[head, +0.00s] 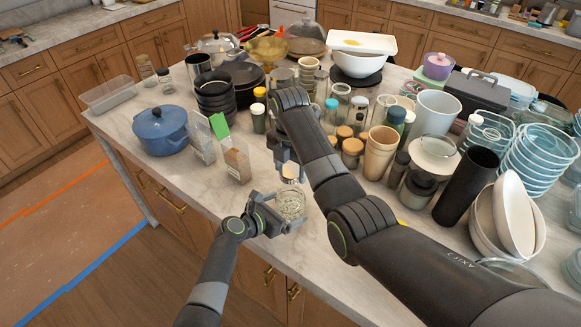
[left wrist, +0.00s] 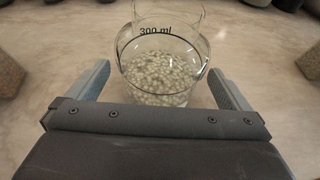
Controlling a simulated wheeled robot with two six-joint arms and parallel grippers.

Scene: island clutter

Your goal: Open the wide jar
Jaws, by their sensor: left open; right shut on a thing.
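The wide jar (head: 291,204) is clear glass with pale bean-like contents and stands near the island's front edge. In the left wrist view the jar (left wrist: 160,78) shows a "300 ml" mark and a dark wire ring. My left gripper (head: 284,212) is open, with its fingers on either side of the jar's lower body; in the left wrist view gaps show between fingers and glass. My right gripper (head: 287,163) is shut on the light tan lid (head: 290,172) at the jar's top. Whether lid and jar touch is unclear. The lid is outside the left wrist view.
Two upright packets (head: 237,164) stand left of the jar, near a blue pot (head: 161,131). Several cork-lidded jars (head: 352,147) and tan cups (head: 379,155) stand behind and right, near my right arm. Bare marble (head: 205,187) lies along the front left edge.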

